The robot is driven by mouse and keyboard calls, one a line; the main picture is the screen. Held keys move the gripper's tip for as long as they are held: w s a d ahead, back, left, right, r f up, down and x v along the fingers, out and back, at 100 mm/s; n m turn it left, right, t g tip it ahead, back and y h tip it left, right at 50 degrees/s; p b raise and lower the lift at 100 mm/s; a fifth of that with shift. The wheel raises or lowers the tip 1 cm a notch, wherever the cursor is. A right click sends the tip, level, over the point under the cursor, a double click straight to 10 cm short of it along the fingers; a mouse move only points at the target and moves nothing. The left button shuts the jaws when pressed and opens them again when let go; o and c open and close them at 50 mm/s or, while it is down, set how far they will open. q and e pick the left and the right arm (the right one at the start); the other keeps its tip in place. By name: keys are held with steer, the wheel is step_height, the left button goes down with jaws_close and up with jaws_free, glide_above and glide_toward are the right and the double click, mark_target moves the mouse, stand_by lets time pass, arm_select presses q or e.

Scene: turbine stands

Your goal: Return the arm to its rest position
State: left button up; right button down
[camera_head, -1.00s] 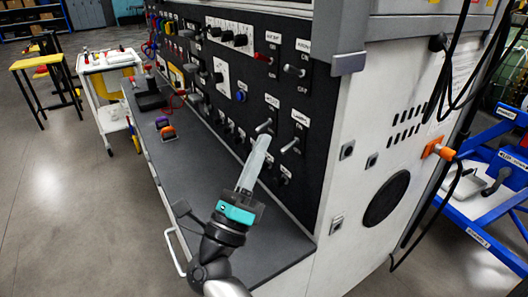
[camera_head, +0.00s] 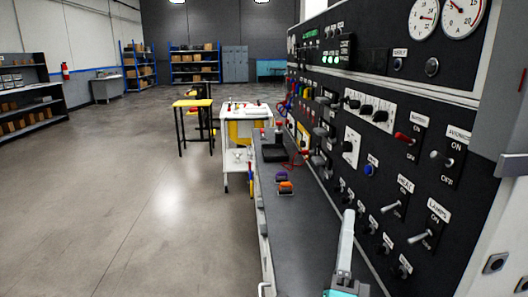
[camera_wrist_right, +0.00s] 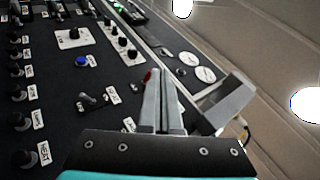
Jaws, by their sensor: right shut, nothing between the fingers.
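My right gripper (camera_head: 348,232) shows at the bottom of the head view, its pale fingers pointing up beside the black switch panel (camera_head: 450,208). The fingers are together with nothing between them. In the right wrist view the shut fingers (camera_wrist_right: 163,100) point toward the same panel, with toggle switches and a blue button to their left. I cannot tell whether the fingertips touch anything. Most of the right arm is outside the head view. My left gripper does not show.
A grey ledge (camera_head: 310,230) runs below the panel and bears small orange and purple items. A white cart (camera_head: 240,120) and a yellow-topped stand (camera_head: 193,103) are farther back. Shelves line the far walls. The floor at left is clear.

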steer(key=s+a+f+n+g+y, duration=0.2)
steer(key=a+f+n+g+y, duration=0.25)
steer(key=f+n+y, duration=0.4)
steer(key=s+a+f+n+g+y, duration=0.3)
steer(key=f+n+g+y, duration=0.25)
steer(key=f+n, duration=0.5)
steer(key=s+d+f+n+g+h, duration=0.3)
steer(key=s+d+f+g, duration=0.2)
steer(key=s, duration=0.4)
steer(key=s+d+f+n+g+h, duration=0.2)
steer(key=s+d+f+n+g, duration=0.25)
steer(key=s, duration=0.45)
step_height(320, 180, down, 22)
steer(key=s+m+g, duration=0.1)
steer(key=g, duration=0.1)
steer(key=s+d+f+g, duration=0.1)
steer(key=s+d+f, duration=0.2)
steer(key=s+f, duration=1)
steer(key=shift+s+d+f, duration=0.15)
steer(key=shift+s+f, duration=0.2)
steer(key=shift+s, duration=0.5)
